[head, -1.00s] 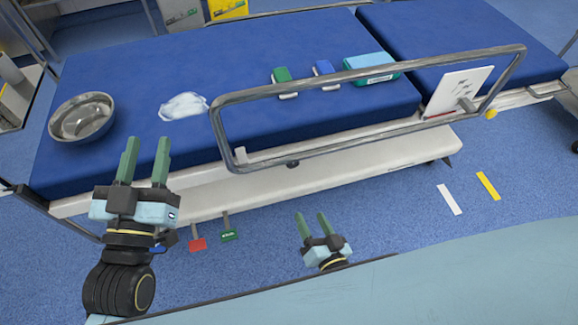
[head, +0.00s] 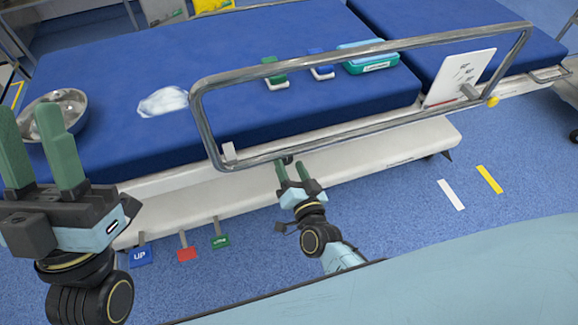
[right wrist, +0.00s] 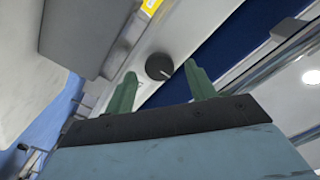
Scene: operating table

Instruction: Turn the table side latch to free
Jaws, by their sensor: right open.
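A small round dark knob (head: 288,158), which looks like the side latch, sits on the table's near side under the rail's lower bar. In the right wrist view the knob (right wrist: 159,66) shows a pale pointer line and appears between my fingertips, a little beyond them. My right gripper (head: 291,165) is open and empty, just below and in front of the knob in the head view. Its fingers partly cover the knob there, and contact is not visible. My left gripper (head: 27,112) is open and empty at the left edge, in front of the table's left end.
A metal side rail (head: 360,143) runs above the knob. Pedals marked blue (head: 140,257), red (head: 187,254) and green (head: 221,242) stick out below. A steel bowl (head: 68,108), crumpled white cloth (head: 163,101) and teal box (head: 372,66) lie on the blue table.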

